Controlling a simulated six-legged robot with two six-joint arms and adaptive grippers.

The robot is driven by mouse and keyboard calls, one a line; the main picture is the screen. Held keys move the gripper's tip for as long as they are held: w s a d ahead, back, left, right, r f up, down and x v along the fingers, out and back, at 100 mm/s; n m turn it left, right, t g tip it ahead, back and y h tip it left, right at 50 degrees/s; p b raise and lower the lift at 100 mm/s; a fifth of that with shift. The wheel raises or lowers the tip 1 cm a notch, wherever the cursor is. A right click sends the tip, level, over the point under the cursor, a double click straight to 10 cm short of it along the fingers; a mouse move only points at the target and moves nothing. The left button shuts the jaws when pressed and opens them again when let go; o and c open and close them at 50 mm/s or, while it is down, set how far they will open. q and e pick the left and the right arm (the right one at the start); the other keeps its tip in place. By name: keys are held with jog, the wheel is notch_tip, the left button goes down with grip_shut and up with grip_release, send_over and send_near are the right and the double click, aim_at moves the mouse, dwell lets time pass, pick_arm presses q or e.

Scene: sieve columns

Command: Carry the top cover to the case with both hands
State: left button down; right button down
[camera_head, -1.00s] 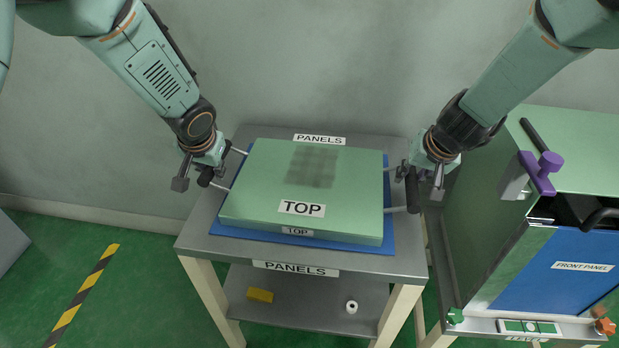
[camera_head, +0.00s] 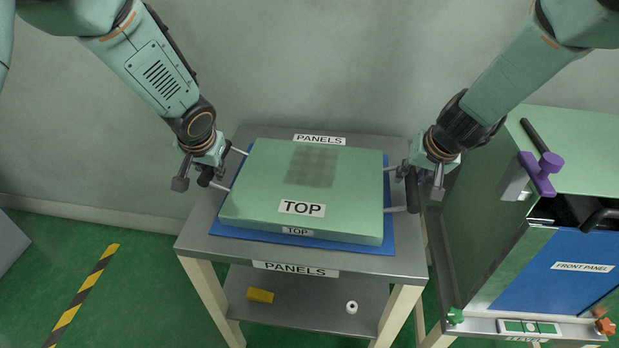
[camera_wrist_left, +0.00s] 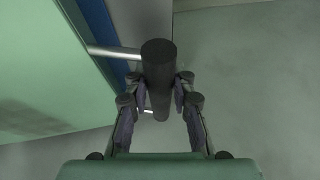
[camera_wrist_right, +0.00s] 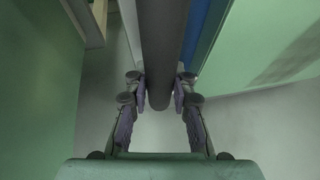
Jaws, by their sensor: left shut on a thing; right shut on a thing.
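The top cover (camera_head: 260,190) is a flat green panel marked TOP, lying level on a blue mat (camera_head: 386,246) on the panels table. A dark bar handle on two light rods sticks out at each side. My left gripper (camera_head: 207,172) is shut on the left handle (camera_wrist_left: 158,75). My right gripper (camera_head: 420,180) is shut on the right handle (camera_wrist_right: 163,45). The case (camera_head: 482,215) stands to the right, a green box with a blue front panel (camera_head: 540,275) and a green upper face.
The panels table (camera_head: 200,243) has a lower shelf with a yellow block (camera_head: 260,296) and a small white roll (camera_head: 351,307). A purple clamp (camera_head: 537,172) sits at the case's upper left edge. A green level (camera_head: 529,327) lies below the front panel. A wall stands behind.

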pick_arm(q)
jog(key=shift+w+r, duration=0.1)
jog(key=shift+r, duration=0.15)
pick_arm(e)
jog(key=shift+w+r, duration=0.1)
jog(key=shift+r, duration=0.15)
